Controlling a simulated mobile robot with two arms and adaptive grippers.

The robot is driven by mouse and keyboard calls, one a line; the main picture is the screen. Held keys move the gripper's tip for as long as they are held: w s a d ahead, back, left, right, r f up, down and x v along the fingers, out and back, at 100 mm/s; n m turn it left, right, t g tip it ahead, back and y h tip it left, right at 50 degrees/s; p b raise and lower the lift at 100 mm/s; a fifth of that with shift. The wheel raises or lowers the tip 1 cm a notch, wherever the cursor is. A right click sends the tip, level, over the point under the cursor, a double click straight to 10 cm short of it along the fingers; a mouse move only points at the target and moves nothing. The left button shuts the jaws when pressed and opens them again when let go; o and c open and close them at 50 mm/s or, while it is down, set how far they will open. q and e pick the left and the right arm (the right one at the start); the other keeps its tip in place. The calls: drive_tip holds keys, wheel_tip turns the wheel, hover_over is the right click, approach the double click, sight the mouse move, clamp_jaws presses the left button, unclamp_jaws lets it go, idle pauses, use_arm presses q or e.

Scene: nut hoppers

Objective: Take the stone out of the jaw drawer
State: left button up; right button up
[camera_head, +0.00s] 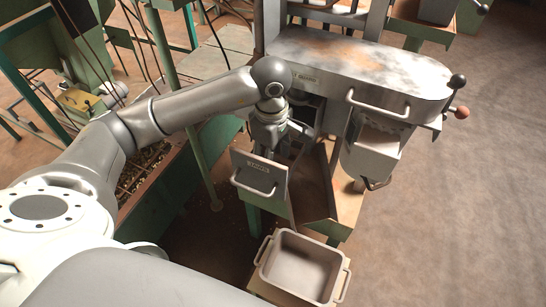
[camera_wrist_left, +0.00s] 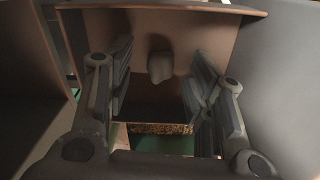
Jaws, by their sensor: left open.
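The jaw drawer (camera_head: 262,174), a grey box with a label and a bar handle on its front, stands pulled out below the machine. My left gripper (camera_head: 268,148) points down into it, and the drawer front hides its fingertips. In the left wrist view the stone (camera_wrist_left: 160,67), a small pale grey lump, shows inside the drawer against a brownish surface. The open fingers of my left gripper (camera_wrist_left: 162,88) stand on either side of the view, with the stone between and beyond them, apart from both. My right gripper is not in view.
A grey bin (camera_head: 300,264) with side handles stands on a low platform below the drawer. The grey machine housing (camera_head: 355,75) with a bar handle overhangs to the right. A chute box (camera_head: 372,150) hangs beside it. A green trough (camera_head: 150,170) lies left. Floor at right is clear.

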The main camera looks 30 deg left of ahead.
use_arm(q)
drive_tip(key=c, duration=0.9)
drive_tip(key=shift+c, duration=0.3)
drive_tip(key=shift+r, duration=0.15)
